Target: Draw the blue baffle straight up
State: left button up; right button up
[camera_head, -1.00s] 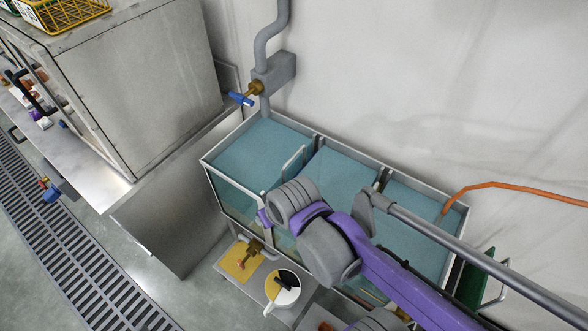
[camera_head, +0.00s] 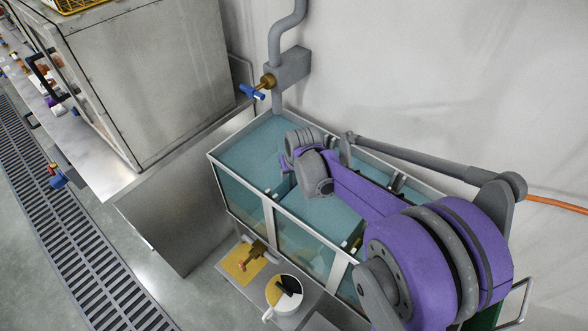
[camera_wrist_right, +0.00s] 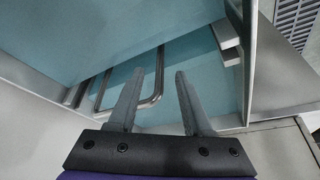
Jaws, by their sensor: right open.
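The glass-sided tank (camera_head: 245,202) holds blue-green liquid in several bays. A grey metal loop handle (camera_wrist_right: 159,88) stands in the tank in the right wrist view; I take it as the baffle's handle. I cannot tell the blue baffle's plate from the liquid. My right gripper (camera_wrist_right: 160,73) is open over the tank, and one bar of the loop shows between its fingers in the picture. I cannot tell whether they touch. In the head view my right arm hides the handle and the fingers. My left gripper is not in view.
A grey pipe with a blue-handled valve (camera_head: 253,91) is on the wall behind the tank. A large grey cabinet (camera_head: 150,75) stands left. A white mug (camera_head: 284,296) and a yellow plate (camera_head: 242,265) sit in front. An orange hose (camera_head: 555,202) runs at right.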

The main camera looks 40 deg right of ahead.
aim_at(292, 175)
jog(key=shift+x, duration=2)
jog(key=shift+c, duration=0.3)
grip_shut()
